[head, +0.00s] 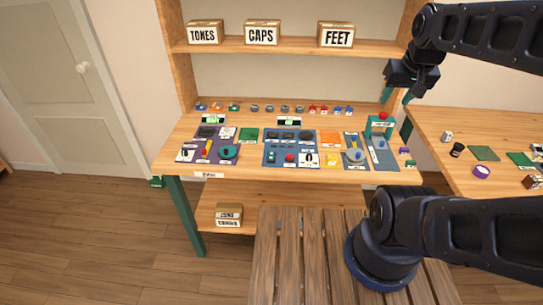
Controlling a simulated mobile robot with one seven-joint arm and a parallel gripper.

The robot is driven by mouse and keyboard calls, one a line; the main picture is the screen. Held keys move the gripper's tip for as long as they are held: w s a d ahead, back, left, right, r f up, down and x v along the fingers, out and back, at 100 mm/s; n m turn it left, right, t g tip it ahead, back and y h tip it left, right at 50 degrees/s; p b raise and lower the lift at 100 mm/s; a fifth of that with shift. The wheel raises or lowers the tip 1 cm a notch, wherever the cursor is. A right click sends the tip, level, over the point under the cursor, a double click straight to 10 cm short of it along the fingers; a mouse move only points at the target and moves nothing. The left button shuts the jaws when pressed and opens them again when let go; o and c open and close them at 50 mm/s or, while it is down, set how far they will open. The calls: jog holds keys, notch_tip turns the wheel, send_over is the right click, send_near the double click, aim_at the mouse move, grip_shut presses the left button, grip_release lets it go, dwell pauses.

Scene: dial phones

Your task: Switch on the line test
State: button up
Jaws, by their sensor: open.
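The workbench (310,172) carries several dark panels with small parts and white labels too small to read, so I cannot tell which one is the line test. At the bench's right end stands a teal box (379,130) with a red top and a white label, at the back of a blue-grey panel (384,158). My gripper (397,98) is open and empty, hanging in the air near the right post of the shelf, above and right of the teal box in the picture. No switch position can be made out.
A row of small coloured parts (284,109) lines the bench's back. The shelf (285,45) above holds boxes marked TONES, CAPS and FEET. A second table (450,165) with small items stands at right. A slatted wooden surface (305,260) lies in front.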

jog(key=shift+w+a, duration=0.15)
jog(key=shift+w, duration=0.05)
jog(key=c, duration=0.7)
jog(key=shift+g+y, duration=0.5)
jog(key=shift+g, duration=0.1)
jog(key=w+a+f, duration=0.1)
jog(key=w+a, duration=0.1)
jog(key=w+a+f, duration=0.1)
jog(key=w, duration=0.2)
jog(key=w+a, duration=0.2)
jog(key=w, duration=0.1)
jog(key=shift+a+f, duration=0.35)
jog(key=shift+f, duration=0.05)
grip_shut()
jog(key=w+a+f, duration=0.2)
jog(key=a+f, duration=0.4)
jog(key=a, duration=0.3)
jog(key=w+a+f, duration=0.2)
jog(key=a+f, duration=0.4)
jog(key=a, duration=0.3)
jog(key=w+a+f+g+h, duration=0.1)
jog(key=w+a+f, duration=0.2)
jog(key=a+f, duration=0.3)
jog(key=a, duration=0.3)
jog(key=shift+a, duration=0.3)
